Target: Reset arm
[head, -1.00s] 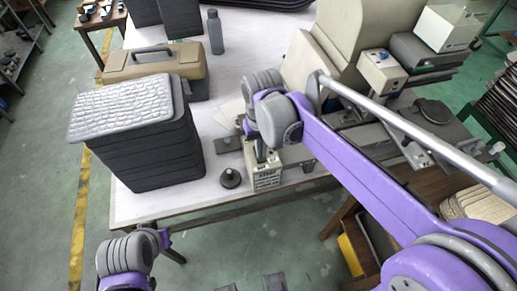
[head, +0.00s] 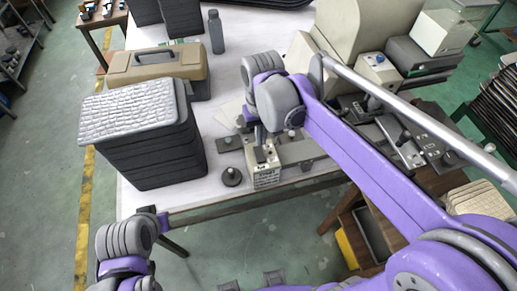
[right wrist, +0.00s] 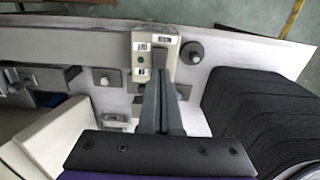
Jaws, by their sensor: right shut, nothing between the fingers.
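My right gripper (head: 262,142) is over the white table, just behind a small beige labelled box (head: 266,172), partly hidden by its own purple and grey wrist in the head view. In the right wrist view its two dark fingers (right wrist: 162,105) lie together with nothing between them, pointing at the same beige box (right wrist: 155,55). I cannot tell whether the fingertips touch the box. My left gripper (head: 158,222) shows small at the end of the left arm, at the lower left near the table's front edge. Its fingers are too unclear to read.
A stack of dark trays (head: 148,150) with a grey textured top stands left of the right gripper. Behind it are a tan toolbox (head: 160,68) and a grey bottle (head: 215,32). A dark round knob (head: 231,177) sits beside the beige box. Machines (head: 425,55) fill the right.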

